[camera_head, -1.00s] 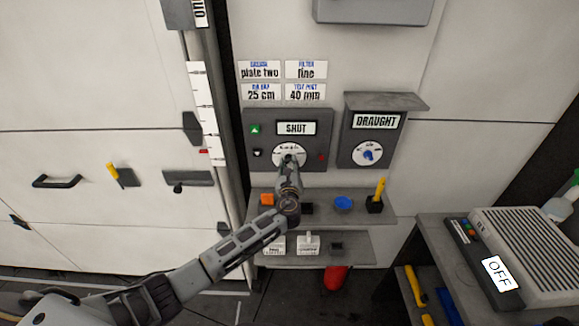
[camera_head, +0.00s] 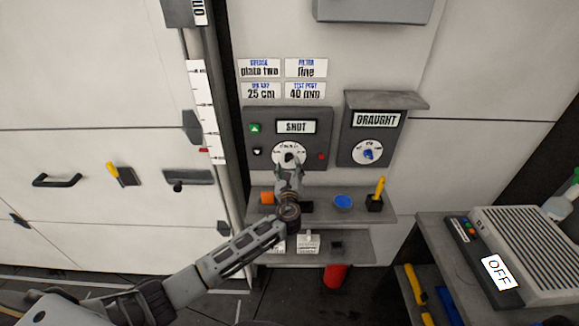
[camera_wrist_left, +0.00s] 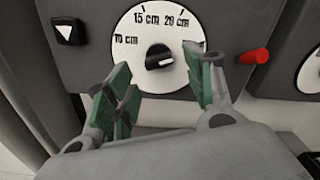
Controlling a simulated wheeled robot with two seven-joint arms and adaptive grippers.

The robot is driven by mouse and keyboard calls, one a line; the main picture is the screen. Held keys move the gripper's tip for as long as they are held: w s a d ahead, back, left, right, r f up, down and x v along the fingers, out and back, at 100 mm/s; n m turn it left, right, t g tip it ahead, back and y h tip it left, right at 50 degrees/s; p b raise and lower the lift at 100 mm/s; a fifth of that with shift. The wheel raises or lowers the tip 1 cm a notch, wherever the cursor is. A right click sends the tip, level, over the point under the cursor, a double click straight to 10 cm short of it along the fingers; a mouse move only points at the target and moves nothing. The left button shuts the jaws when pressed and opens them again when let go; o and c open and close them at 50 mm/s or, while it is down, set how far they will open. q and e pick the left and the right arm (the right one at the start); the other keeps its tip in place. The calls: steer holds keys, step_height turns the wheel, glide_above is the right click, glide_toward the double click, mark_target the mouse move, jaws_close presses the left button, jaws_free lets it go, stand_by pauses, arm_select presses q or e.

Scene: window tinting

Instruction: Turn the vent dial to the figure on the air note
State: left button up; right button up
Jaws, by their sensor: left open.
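The air note (camera_head: 260,91) is a white card on the wall reading 25 cm; its small blue heading is hard to read. The vent dial (camera_head: 289,153) is a white round face with a dark knob, on the grey panel under the SHUT display (camera_head: 296,127). In the left wrist view the dial face (camera_wrist_left: 135,25) shows 10, 15 and 20 cm; a further mark at right is partly cut off. The black knob (camera_wrist_left: 160,56) has a pale streak; its exact setting cannot be told. My left gripper (camera_head: 289,170) is open, its green-padded fingers (camera_wrist_left: 158,85) just below the knob, apart from it.
A red button (camera_wrist_left: 255,57) is right of the dial and an arrow button (camera_wrist_left: 68,31) is left. The DRAUGHT box (camera_head: 372,130) with a blue knob is to the right. A shelf (camera_head: 325,208) below holds a blue item and a yellow-handled tool.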

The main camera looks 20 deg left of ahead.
arm_select(q)
steer(key=v, duration=0.9)
steer(key=shift+s, duration=0.3)
stand_by(0.3)
